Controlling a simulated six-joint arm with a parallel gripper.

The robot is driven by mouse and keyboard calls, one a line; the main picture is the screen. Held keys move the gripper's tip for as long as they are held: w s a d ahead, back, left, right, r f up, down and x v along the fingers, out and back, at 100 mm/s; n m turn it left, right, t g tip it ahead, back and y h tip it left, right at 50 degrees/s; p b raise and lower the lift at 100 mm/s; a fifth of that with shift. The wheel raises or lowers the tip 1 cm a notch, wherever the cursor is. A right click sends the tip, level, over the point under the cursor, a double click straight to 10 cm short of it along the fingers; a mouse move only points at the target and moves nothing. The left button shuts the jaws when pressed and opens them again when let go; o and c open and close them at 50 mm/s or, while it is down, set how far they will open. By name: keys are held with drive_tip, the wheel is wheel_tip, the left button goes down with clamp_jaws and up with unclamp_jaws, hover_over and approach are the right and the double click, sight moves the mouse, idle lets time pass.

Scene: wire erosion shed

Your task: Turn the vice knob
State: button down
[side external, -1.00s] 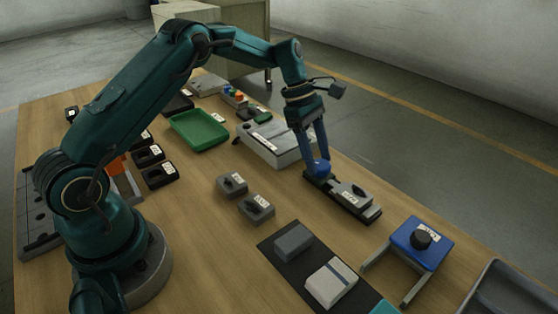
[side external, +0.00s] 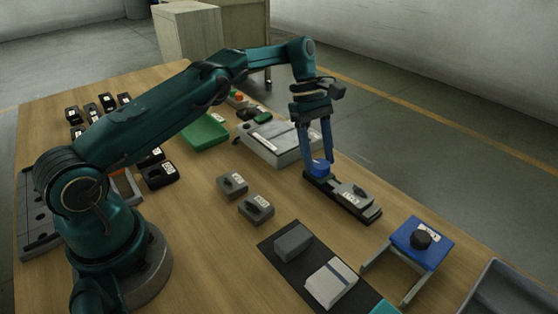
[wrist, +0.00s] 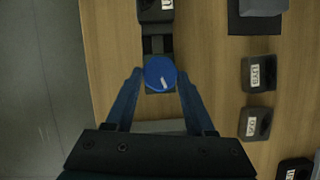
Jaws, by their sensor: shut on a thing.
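The vice (side external: 352,200) is a dark, long base with a grey labelled block on it, right of centre on the table in the side view. Its round blue knob (side external: 321,167) stands at the far left end. In the wrist view the knob (wrist: 160,73) shows a white mark on its top. My gripper (side external: 319,160) points down over the knob with its two blue fingers shut on the knob's sides. In the wrist view the fingertips (wrist: 160,78) lie on either side of it.
Two small grey labelled blocks (side external: 244,196) lie left of the vice. A grey labelled box (side external: 280,143) stands just behind it. A blue stand with a black knob (side external: 422,238) is to the front right. Bare wood lies between the vice and the grey blocks.

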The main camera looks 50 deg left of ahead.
drive_tip(key=shift+d, duration=0.1)
drive_tip(key=shift+c, duration=1.3)
unclamp_jaws()
drive_tip(key=shift+n, duration=0.7)
